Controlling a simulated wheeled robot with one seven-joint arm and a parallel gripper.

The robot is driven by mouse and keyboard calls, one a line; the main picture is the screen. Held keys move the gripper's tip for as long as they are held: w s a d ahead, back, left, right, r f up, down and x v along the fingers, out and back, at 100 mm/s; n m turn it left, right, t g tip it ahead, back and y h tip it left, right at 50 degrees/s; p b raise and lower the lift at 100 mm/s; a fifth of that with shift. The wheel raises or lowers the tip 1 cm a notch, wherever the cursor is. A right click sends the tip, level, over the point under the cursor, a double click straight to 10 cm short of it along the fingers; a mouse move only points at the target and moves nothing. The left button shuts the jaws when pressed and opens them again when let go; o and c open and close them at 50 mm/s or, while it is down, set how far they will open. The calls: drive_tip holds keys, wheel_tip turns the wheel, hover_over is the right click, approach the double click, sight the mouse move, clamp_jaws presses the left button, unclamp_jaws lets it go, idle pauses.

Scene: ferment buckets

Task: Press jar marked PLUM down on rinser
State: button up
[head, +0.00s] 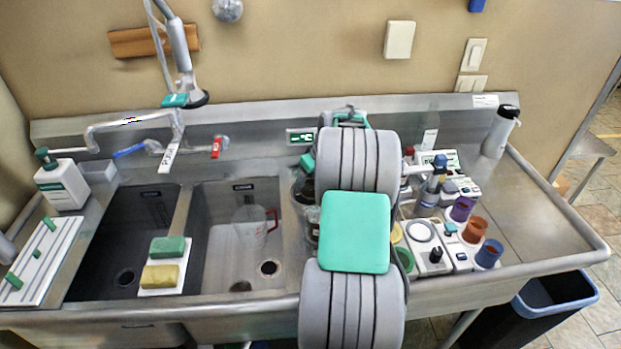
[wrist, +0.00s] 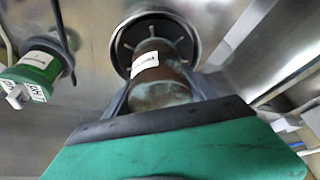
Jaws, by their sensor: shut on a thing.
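In the wrist view a brownish glass jar (wrist: 152,74) with a white label sits between the two dark fingers of my gripper (wrist: 158,92), which is shut on it. The label is too small to read, so I cannot confirm PLUM. The far end of the jar lies over the rinser (wrist: 128,66), a round dark dish with a bright rim and pale spokes. I cannot tell whether the jar touches it. In the head view my own arm hides the gripper and most of this spot.
A green labelled fitting (wrist: 38,68) is left of the rinser in the wrist view. In the head view, several coloured cups (head: 473,231) and white holders crowd right of my arm. Left are a sink basin with a clear jug (head: 250,228) and sponges (head: 162,275).

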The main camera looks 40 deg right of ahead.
drive_tip(key=shift+f+b, duration=0.4)
drive_tip(key=shift+f, duration=0.15)
idle(1.0)
drive_tip(key=shift+r+p, duration=2.25)
drive_tip(key=shift+r, duration=1.85)
